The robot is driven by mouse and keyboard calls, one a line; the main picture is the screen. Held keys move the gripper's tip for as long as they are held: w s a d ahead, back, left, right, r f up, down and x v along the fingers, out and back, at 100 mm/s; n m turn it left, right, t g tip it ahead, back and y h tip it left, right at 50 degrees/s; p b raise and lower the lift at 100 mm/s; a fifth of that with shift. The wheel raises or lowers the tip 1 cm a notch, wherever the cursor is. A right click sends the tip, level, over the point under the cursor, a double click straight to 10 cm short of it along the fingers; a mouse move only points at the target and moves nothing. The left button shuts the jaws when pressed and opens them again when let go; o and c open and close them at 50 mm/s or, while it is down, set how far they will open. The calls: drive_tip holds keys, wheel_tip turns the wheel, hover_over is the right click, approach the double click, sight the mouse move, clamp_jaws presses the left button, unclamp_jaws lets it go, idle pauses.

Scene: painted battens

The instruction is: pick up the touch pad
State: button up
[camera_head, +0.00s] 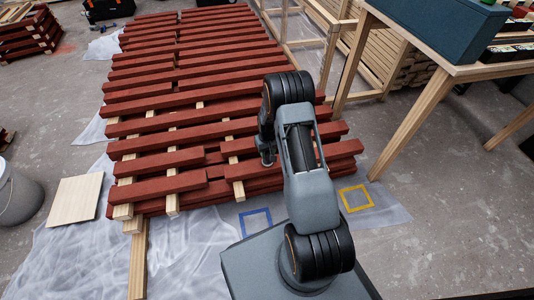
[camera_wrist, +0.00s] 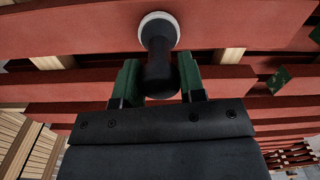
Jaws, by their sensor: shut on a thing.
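The touch pad (camera_wrist: 159,52) is in the middle of the wrist view. It has a dark, rounded handle and a pale, round rim at its far end. The green fingers of my gripper (camera_wrist: 158,84) are shut on it, one on each side. Red battens lie behind it; I cannot tell whether it touches them. In the head view my gripper (camera_head: 267,155) is over the near right part of the red battens (camera_head: 160,160), partly hidden by my arm. The touch pad cannot be made out there.
Red battens lie in rows across pale bearers. Plastic sheeting (camera_head: 90,250) covers the floor in front, with a blue square (camera_head: 256,222) and a yellow square (camera_head: 356,198). A wooden table (camera_head: 440,62) stands at right, a bucket (camera_head: 17,195) and board (camera_head: 76,198) at left.

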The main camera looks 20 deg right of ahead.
drive_tip(key=r, duration=0.1)
drive_tip(key=r+p, duration=0.2)
drive_tip(key=r, duration=0.1)
drive_tip(key=shift+s+d, duration=0.15)
drive_tip(key=shift+s, duration=0.2)
drive_tip(key=s+d+r+p, duration=0.4)
drive_tip(key=s+r, duration=0.4)
drive_tip(key=s, duration=0.4)
drive_tip(key=shift+s+r+p, duration=0.3)
drive_tip(key=shift+p, duration=0.15)
drive_tip(key=shift+d, duration=0.1)
